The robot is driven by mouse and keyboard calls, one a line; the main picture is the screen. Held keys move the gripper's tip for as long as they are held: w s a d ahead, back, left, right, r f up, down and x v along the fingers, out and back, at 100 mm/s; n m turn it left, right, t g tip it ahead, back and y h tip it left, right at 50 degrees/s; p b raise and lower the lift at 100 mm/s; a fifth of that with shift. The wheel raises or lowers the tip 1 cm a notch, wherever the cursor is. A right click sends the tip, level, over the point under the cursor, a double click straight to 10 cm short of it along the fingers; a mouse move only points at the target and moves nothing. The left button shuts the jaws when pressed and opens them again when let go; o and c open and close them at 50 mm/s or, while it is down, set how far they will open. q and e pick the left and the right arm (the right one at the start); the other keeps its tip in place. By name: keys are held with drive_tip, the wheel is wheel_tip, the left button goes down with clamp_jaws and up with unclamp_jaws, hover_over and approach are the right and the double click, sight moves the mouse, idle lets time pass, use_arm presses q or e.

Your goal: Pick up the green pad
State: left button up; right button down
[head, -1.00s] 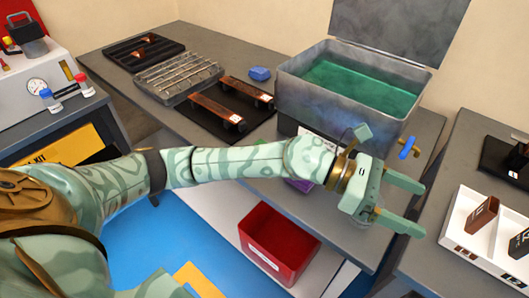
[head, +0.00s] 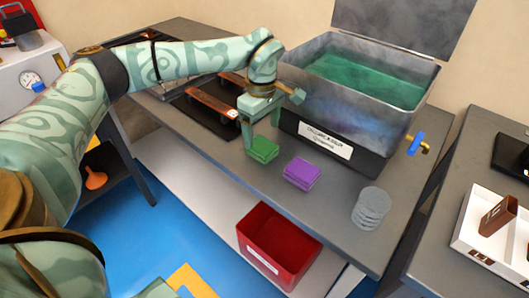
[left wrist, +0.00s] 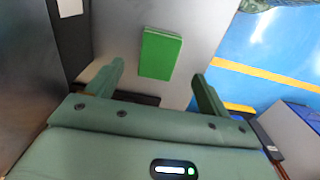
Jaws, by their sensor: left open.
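The green pad (head: 262,149) lies on the grey bench top, left of the purple pad (head: 301,173) and in front of the metal tank. My left gripper (head: 262,138) is open and points down just over the green pad. In the left wrist view the green pad (left wrist: 160,54) shows beyond the two spread fingers (left wrist: 160,85), lying between their lines and apart from both. Nothing is between the fingers. My right gripper is not in view.
The lidded metal tank (head: 400,91) with green liquid stands close behind the pads. A stack of grey discs (head: 370,208) is to the right. Copper bars (head: 211,107) lie on a dark tray at left. A red bin (head: 279,246) is below the bench.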

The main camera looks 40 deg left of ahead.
sight(262, 144)
use_arm(q)
drive_tip(key=f+b, duration=0.1)
drive_tip(key=f, duration=0.2)
drive_tip(key=f+b, duration=0.2)
drive_tip(key=f, duration=0.1)
drive_tip(key=shift+w+a+f, duration=0.15)
drive_tip(key=shift+w+f, duration=0.05)
drive_tip(key=shift+f, duration=0.2)
drive_tip(key=shift+s+r, duration=0.1)
drive_tip(key=shift+r, duration=0.15)
drive_tip(key=c, duration=1.1)
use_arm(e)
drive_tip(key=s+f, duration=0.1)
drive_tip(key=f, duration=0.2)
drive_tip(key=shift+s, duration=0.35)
